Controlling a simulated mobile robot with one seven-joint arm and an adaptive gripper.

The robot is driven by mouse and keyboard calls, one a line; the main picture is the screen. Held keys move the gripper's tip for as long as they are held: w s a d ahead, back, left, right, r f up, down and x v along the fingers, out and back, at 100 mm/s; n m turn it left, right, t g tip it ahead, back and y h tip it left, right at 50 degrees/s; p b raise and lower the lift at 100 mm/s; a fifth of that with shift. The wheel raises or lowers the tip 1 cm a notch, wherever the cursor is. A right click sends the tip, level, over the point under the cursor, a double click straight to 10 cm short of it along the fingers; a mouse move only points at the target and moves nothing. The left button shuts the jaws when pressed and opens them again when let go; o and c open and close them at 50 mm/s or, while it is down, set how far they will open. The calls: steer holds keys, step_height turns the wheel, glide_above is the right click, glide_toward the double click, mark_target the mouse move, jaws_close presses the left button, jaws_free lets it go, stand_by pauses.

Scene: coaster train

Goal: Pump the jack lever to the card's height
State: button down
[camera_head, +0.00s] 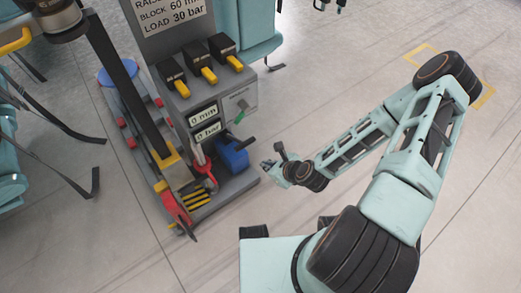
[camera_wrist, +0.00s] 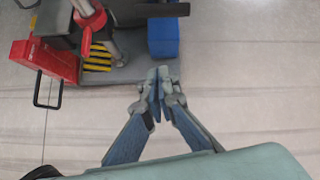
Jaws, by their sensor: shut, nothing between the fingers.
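The card (camera_head: 172,13) on the grey stand reads in part "BLOCK 60 mm, LOAD 30 bar". Below it, displays read 0 mm (camera_head: 203,115) and 0 bar (camera_head: 207,132). A blue unit (camera_head: 233,154) with a black bar, possibly the jack lever (camera_head: 243,142), sits at the stand's lower right. The blue unit also shows at the top of the wrist view (camera_wrist: 163,38). My gripper (camera_head: 267,166) is just right of the stand's base, apart from the blue unit. In the wrist view my gripper (camera_wrist: 158,80) has its fingertips together, empty, below the base's edge.
The stand carries several black-and-yellow switches (camera_head: 208,74) and a green handle (camera_head: 239,117). Red parts (camera_head: 176,210) and a red hook-like piece (camera_head: 207,183) are at its lower left. Teal seats (camera_head: 245,28) stand behind.

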steer(key=w+a+f+m+b, duration=0.2)
steer(key=w+a+f+b, duration=0.1)
steer(key=w, duration=0.6)
steer(key=shift+a+f+m+b, duration=0.35)
steer(key=shift+a+f, duration=0.5)
steer(key=shift+a, duration=0.3)
steer(key=shift+w+r, duration=0.1)
steer(key=shift+t, duration=0.3)
steer(key=w+r+p, duration=0.1)
steer(key=w+a+r+p, duration=0.1)
steer(key=r, duration=0.1)
steer(key=w+a+r+p, duration=0.1)
steer(key=r, duration=0.1)
steer(key=shift+w+a+r, duration=0.2)
steer(key=shift+w, duration=0.3)
